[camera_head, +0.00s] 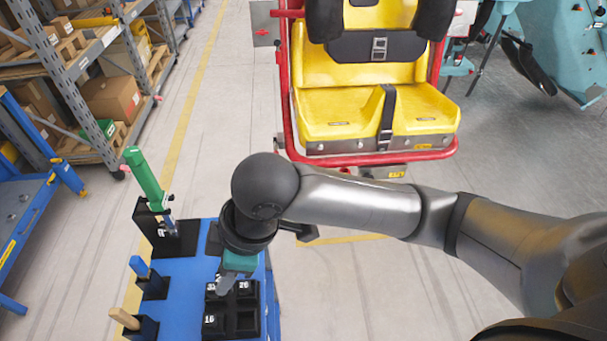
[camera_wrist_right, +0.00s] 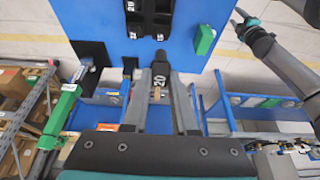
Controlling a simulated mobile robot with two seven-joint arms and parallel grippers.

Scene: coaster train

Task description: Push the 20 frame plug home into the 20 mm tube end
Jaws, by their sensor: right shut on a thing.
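My right gripper (camera_head: 235,275) is over the blue table, beside a black tray (camera_head: 251,333) with numbered pockets. In the right wrist view, the right gripper (camera_wrist_right: 160,75) is shut on a dark plug (camera_wrist_right: 159,82) marked 20. The plug sits between the two grey fingers. The head view hides it behind my gripper and arm. A yellow-seated car (camera_head: 370,110) with a red tube frame (camera_head: 288,85) stands beyond the table. I cannot tell which tube end is the 20 mm one. My left gripper (camera_wrist_right: 239,20) shows small in the right wrist view, away from the plug; its jaws are unclear.
A green-handled tool (camera_head: 145,175) stands in a black holder on the blue table (camera_head: 190,290). A blue-handled tool (camera_head: 139,265) and a wooden-handled tool (camera_head: 124,318) stand nearer. Shelves (camera_head: 75,75) line the left. Floor is clear between the table and the car.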

